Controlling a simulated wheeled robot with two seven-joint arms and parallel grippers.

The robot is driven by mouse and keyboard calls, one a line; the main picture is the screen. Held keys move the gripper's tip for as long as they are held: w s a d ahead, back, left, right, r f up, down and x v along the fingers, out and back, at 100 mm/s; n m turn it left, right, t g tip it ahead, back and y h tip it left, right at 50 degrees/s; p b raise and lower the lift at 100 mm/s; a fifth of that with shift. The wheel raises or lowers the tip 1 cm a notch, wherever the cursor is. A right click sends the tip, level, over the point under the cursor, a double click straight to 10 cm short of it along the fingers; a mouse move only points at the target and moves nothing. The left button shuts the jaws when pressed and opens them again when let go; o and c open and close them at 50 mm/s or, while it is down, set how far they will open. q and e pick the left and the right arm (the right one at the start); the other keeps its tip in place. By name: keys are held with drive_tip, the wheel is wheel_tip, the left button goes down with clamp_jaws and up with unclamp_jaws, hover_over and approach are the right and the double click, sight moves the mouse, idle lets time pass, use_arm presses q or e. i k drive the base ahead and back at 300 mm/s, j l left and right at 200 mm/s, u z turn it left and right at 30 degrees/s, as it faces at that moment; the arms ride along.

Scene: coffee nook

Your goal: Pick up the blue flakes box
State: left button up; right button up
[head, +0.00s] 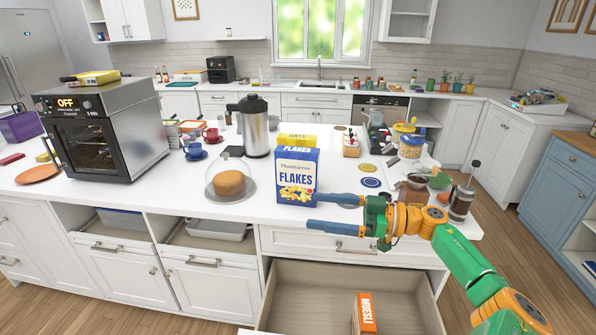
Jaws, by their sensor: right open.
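The blue flakes box (297,177) stands upright near the front edge of the white counter, its "FLAKES" label facing me. A yellow box stands right behind it. My right gripper (312,211) comes in from the right with its two blue fingers pointing left. The fingers are apart and nothing is between them. The upper fingertip is at the box's lower right edge in the picture, and the lower one shows below the box's base. I cannot tell whether a finger touches it. My left gripper does not show.
A glass dome over a cake (230,181) stands close left of the box. An open drawer (290,292) below holds an orange muesli box (364,314). A steel urn (254,127) and a toaster oven (100,130) stand farther left. Jars and a French press (461,202) crowd the right.

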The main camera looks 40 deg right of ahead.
sight(297, 169)
drive_tip(key=i+l, duration=0.3)
drive_tip(key=l, duration=0.15)
drive_tip(key=i+l, duration=0.25)
drive_tip(key=l, duration=0.15)
drive_tip(key=i+l, duration=0.3)
drive_tip(key=l, duration=0.15)
